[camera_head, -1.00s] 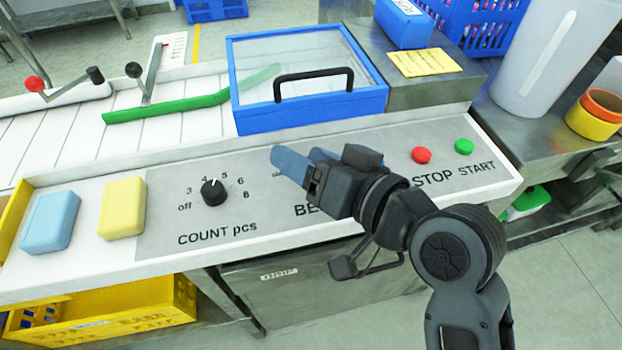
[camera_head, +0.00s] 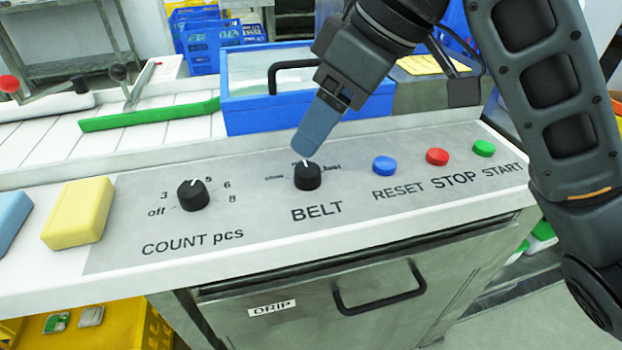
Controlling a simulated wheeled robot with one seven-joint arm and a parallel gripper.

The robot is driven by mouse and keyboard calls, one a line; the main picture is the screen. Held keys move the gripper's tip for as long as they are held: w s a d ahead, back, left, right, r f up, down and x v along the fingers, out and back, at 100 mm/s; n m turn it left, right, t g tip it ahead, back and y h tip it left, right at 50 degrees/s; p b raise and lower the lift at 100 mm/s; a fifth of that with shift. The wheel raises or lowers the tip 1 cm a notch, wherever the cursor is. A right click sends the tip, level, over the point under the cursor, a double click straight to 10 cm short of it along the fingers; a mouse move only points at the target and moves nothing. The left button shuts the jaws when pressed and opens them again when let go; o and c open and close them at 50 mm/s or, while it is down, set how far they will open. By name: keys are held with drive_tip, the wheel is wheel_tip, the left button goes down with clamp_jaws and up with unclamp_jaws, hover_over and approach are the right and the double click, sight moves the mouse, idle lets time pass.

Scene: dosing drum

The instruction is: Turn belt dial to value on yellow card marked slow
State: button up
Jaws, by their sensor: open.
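The black belt dial (camera_head: 307,178) sits on the grey panel above the word BELT. Its white pointer line points up, between "slow" on the left and "fast" on the right; a label at the top is partly hidden. My gripper (camera_head: 312,147) is above and just behind the dial, its blue fingers pointing down and left. The fingers overlap each other in this view, and nothing shows between them. I cannot tell whether a fingertip touches the dial. A yellow card (camera_head: 432,64) lies at the back right, partly covered by my arm; its writing is not legible.
The black count dial (camera_head: 193,195) is left of the belt dial. Blue reset (camera_head: 385,166), red stop (camera_head: 437,157) and green start (camera_head: 484,149) buttons are to the right. A blue-framed clear cover (camera_head: 255,116) stands behind. A yellow block (camera_head: 78,213) lies at left.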

sight(308, 169)
drive_tip(key=shift+h, duration=0.6)
drive_tip(key=shift+d+b+x, duration=0.25)
drive_tip(key=shift+b+x, duration=0.3)
drive_tip(key=shift+x, duration=1.25)
drive_tip(key=shift+d+b+x, duration=0.2)
drive_tip(key=shift+b+x, duration=0.35)
drive_tip(key=shift+x, duration=1.25)
drive_tip(key=shift+f, duration=0.15)
drive_tip(key=shift+c, duration=0.3)
drive_tip(key=c, duration=1)
drive_tip(key=shift+o, duration=0.2)
